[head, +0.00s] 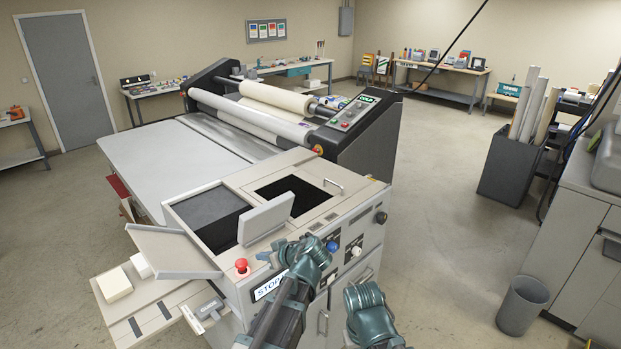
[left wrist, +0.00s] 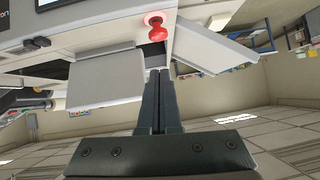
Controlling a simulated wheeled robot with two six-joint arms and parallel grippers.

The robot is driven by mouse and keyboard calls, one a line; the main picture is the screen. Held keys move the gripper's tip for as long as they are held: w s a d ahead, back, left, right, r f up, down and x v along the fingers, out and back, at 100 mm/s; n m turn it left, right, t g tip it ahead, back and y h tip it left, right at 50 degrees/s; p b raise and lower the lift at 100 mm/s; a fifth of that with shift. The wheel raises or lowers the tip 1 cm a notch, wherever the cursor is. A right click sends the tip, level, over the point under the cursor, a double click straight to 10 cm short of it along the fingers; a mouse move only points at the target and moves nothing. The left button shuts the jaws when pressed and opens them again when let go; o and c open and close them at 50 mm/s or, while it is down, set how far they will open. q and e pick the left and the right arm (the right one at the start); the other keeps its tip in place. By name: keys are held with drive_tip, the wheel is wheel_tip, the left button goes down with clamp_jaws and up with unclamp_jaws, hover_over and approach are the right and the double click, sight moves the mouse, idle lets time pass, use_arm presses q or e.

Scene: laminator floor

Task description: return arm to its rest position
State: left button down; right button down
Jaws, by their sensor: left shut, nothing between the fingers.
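My left gripper (head: 270,257) is over the front edge of the laminator's near cabinet, just right of the red stop button (head: 241,265). In the left wrist view its two dark fingers (left wrist: 159,78) are together with nothing between them. The red button (left wrist: 157,30) shows just beyond the fingertips there, and I see no clear contact. My left arm comes up from the bottom of the head view. My right arm shows only as teal joints at the bottom centre, and its gripper cannot be seen.
The laminator (head: 180,160) has open hatches, one with a raised grey lid (head: 266,219), and a tilted flap (head: 172,252). A side shelf (head: 150,305) holds pale blocks. A grey bin (head: 522,304) stands at right. The floor between is clear.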

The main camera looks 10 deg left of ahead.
use_arm(q)
drive_tip(key=s+d+f+m+g+h+b, duration=0.2)
drive_tip(key=s+d+f+m+b, duration=0.2)
drive_tip(key=s+f+b, duration=0.3)
drive_tip(key=s+d+f+m+g+h+b, duration=0.2)
drive_tip(key=s+d+f+m+b, duration=0.3)
drive_tip(key=f, duration=0.8)
drive_tip(key=s+d+f+m+g+h+b, duration=0.2)
drive_tip(key=s+d+f+m+h+b, duration=0.2)
drive_tip(key=s+d+f+b, duration=0.3)
wheel_tip(320, 180, down, 4)
drive_tip(key=s+b, duration=0.2)
drive_tip(key=shift+s+m, duration=0.3)
drive_tip(key=shift+s, duration=0.1)
drive_tip(key=shift+d, duration=0.1)
